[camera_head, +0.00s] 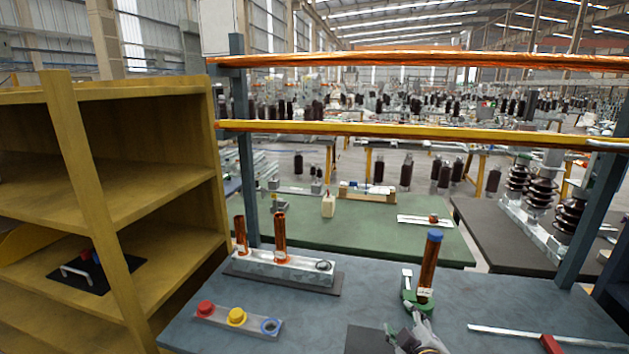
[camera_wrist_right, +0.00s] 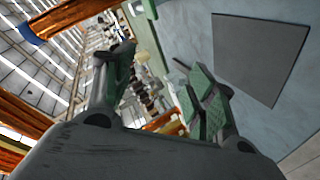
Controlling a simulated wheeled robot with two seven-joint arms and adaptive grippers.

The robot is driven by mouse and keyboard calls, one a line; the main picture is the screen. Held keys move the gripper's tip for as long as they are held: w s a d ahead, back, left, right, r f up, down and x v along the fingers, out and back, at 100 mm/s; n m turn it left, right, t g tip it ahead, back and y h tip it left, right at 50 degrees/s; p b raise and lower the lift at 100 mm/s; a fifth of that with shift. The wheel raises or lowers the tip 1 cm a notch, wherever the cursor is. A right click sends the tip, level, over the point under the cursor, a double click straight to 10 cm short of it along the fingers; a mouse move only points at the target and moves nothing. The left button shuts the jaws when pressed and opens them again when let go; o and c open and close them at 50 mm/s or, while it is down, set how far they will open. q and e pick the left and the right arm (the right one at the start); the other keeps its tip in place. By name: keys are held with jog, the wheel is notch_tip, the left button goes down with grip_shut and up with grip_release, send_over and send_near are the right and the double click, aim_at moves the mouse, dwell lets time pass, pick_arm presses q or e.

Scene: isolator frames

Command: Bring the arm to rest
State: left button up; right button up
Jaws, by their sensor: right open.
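My right gripper (camera_head: 418,306) is low in the head view, over the blue-grey bench (camera_head: 330,310). In the right wrist view the two green-padded fingers (camera_wrist_right: 160,75) stand apart with nothing held between them. A copper-brown post (camera_head: 428,265) with a blue cap (camera_head: 434,236) rises right by the gripper. The blue cap (camera_wrist_right: 27,33) also shows at the top left of the wrist view, outside the fingers. The post's foot is partly hidden behind the gripper. My left gripper is not in view.
A metal block (camera_head: 283,268) with two copper posts stands on the bench. A dark flat plate (camera_head: 370,340) is left of my gripper. A bar with a red slider (camera_head: 550,342) lies right. Wooden shelves (camera_head: 150,205) stand left.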

jog(key=s+f+m+g, duration=0.1)
jog(key=s+f, duration=0.2)
jog(key=s+d+f+m+g, duration=0.1)
jog(key=s+f+g, duration=0.1)
jog(key=f, duration=0.1)
jog(key=s+f+m+g, duration=0.2)
jog(key=s+f, duration=0.1)
jog(key=shift+s+d+f, duration=0.15)
jog(key=shift+s, duration=0.2)
jog(key=s+f+m+g+y, duration=0.1)
jog(key=s+f+m+g, duration=0.4)
jog(key=s, duration=0.7)
notch_tip(320, 180, down, 34)
jog(key=s+n+g, duration=0.1)
jog(key=s+n, duration=0.1)
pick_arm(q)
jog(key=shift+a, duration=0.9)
pick_arm(e)
jog(key=s+d+f, duration=0.2)
jog(key=s+f, duration=0.8)
jog(key=s, duration=0.1)
jog(key=s+d+f+g, duration=0.1)
jog(key=s+d+f, duration=0.1)
jog(key=s+f, duration=0.8)
jog(key=shift+s+d+g, duration=0.15)
jog(key=shift+s+g, duration=0.15)
jog(key=shift+s, duration=0.4)
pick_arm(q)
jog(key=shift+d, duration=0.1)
